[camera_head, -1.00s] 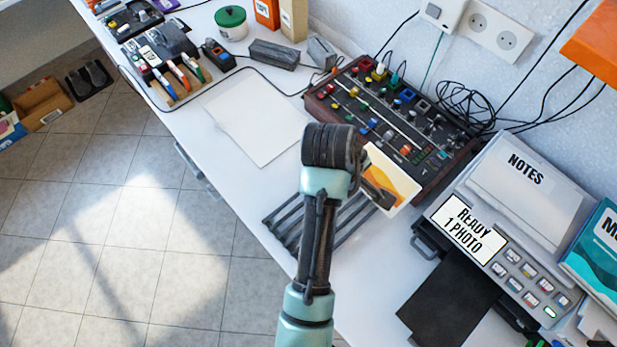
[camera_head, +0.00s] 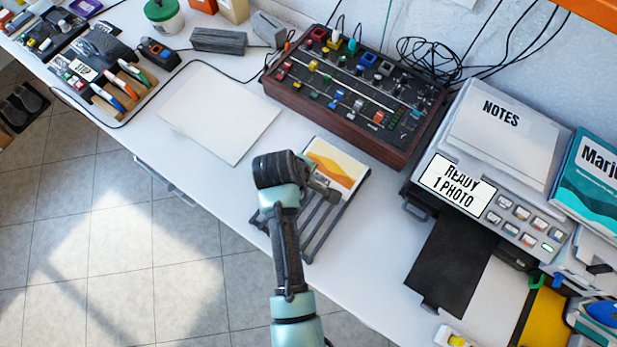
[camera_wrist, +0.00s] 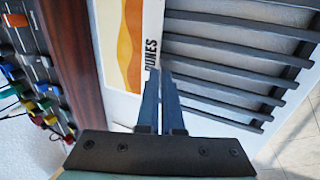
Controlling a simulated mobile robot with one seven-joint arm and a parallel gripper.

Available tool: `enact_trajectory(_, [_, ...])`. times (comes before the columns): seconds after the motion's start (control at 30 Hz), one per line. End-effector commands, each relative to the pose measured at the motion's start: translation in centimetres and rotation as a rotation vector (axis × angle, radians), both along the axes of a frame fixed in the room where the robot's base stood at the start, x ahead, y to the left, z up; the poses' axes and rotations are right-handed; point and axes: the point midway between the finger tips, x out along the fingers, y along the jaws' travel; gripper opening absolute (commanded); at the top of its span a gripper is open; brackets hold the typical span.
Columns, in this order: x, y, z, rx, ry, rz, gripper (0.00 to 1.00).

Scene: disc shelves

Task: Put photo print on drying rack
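The photo print (camera_head: 338,165) has a white border and yellow and orange waves. It is at the far end of the dark slatted drying rack (camera_head: 327,225), beside the mixer. My gripper (camera_head: 322,188) is at the print's near edge. In the wrist view, the fingers (camera_wrist: 160,76) are close together at the lettered edge of the print (camera_wrist: 129,45) and appear shut on it. The rack's slats (camera_wrist: 235,58) lie to the right of the fingers. I cannot tell whether the print touches the rack, and my wrist hides part of the rack.
A wooden-sided mixer (camera_head: 350,95) stands just behind the rack. A printer (camera_head: 490,170) labelled "READY 1 PHOTO" is at right, with a black tray (camera_head: 450,265) in front. A white sheet (camera_head: 218,112) lies left. The table between rack and printer is clear.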

Motion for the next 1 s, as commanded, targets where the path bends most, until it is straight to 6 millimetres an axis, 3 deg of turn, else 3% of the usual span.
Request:
enact_trajectory(0.1, [0.0, 0.0, -0.9, 0.000, 0.000, 0.000, 0.00])
enact_trajectory(0.43, [0.0, 0.0, -1.2, 0.000, 0.000, 0.000, 0.00])
enact_trajectory(0.53, [0.0, 0.0, -1.1, -0.001, -0.001, 0.000, 0.16])
enact_trajectory(0.73, [0.0, 0.0, -1.1, 0.000, 0.000, 0.001, 0.16])
enact_trajectory(0.87, [0.0, 0.1, -0.6, 0.000, -0.001, 0.001, 0.16])
enact_trajectory(1.0, [-0.5, 0.5, 1.1, -0.001, -0.003, 0.002, 0.16])
